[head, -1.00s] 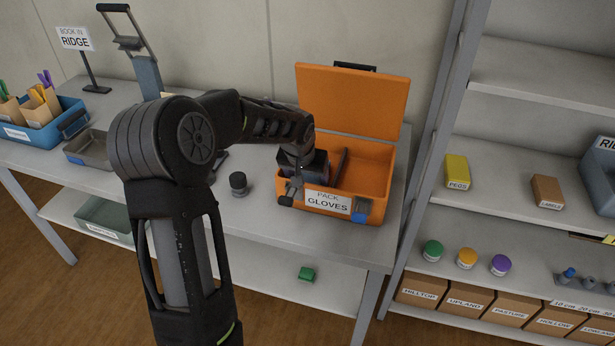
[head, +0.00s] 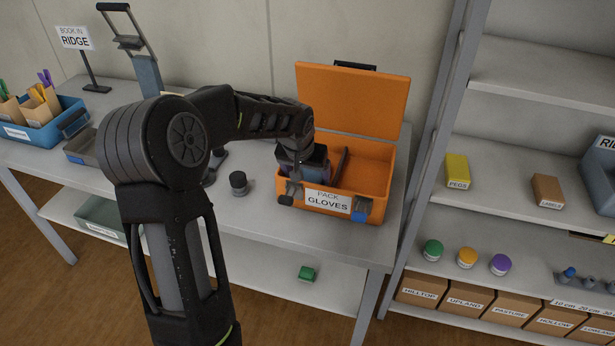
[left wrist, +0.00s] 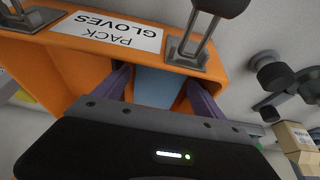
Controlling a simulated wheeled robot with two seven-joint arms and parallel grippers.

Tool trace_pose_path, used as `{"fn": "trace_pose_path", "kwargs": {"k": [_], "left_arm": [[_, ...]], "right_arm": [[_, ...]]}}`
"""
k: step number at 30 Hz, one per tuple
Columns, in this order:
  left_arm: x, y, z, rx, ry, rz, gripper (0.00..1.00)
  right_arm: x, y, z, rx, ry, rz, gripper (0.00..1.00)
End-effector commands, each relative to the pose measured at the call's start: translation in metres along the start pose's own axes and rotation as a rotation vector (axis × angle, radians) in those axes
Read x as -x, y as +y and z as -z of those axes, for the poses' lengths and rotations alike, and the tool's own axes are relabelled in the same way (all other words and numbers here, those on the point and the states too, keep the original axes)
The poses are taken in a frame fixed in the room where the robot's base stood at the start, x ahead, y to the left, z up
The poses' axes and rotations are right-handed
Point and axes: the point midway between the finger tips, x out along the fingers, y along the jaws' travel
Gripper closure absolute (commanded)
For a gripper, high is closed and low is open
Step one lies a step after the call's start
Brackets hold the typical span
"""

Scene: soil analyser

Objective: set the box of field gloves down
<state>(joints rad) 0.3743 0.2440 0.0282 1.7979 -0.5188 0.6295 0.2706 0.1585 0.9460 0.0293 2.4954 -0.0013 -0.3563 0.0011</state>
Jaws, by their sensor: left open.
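The open orange case (head: 374,172), labelled "PACK GLOVES", stands on the table with its lid (head: 352,100) raised. My left gripper (head: 306,172) reaches down into the left part of this case. In the left wrist view its two purple fingers (left wrist: 160,86) stand apart inside the case. A plain blue box (left wrist: 156,90), which looks like the box of field gloves, lies between and below them. I cannot tell whether a finger touches it. In the head view the gripper largely hides that part of the case. My right gripper is not in view.
A small dark-capped jar (head: 238,184) stands left of the case. A blue caddy (head: 40,125) and a grey tray (head: 82,147) are further left. The shelf rack's upright (head: 430,150) stands close on the right. The right half of the case is mostly clear.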

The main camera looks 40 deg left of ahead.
Motion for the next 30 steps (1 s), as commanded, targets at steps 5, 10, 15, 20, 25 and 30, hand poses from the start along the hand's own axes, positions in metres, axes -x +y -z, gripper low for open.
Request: {"fn": "trace_pose_path", "kwargs": {"k": [5, 10, 15, 20, 25, 30], "left_arm": [[0.036, 0.000, 0.001, 0.000, 0.005, 0.000, 0.19], [0.071, 0.000, 0.000, 0.000, 0.004, 0.000, 0.19], [0.095, 0.000, 0.000, -0.001, 0.002, -0.001, 0.19], [0.102, 0.000, -0.001, -0.001, 0.000, 0.000, 0.19], [0.102, 0.000, -0.001, -0.001, -0.001, 0.000, 0.19], [0.102, 0.000, -0.001, -0.001, 0.000, 0.000, 0.19]], "right_arm": [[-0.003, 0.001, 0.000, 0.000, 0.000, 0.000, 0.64], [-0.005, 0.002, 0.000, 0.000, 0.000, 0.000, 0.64], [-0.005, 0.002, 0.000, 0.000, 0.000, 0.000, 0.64], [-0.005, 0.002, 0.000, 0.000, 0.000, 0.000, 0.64], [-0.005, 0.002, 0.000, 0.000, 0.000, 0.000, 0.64], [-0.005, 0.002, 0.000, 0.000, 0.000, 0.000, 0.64]]}}
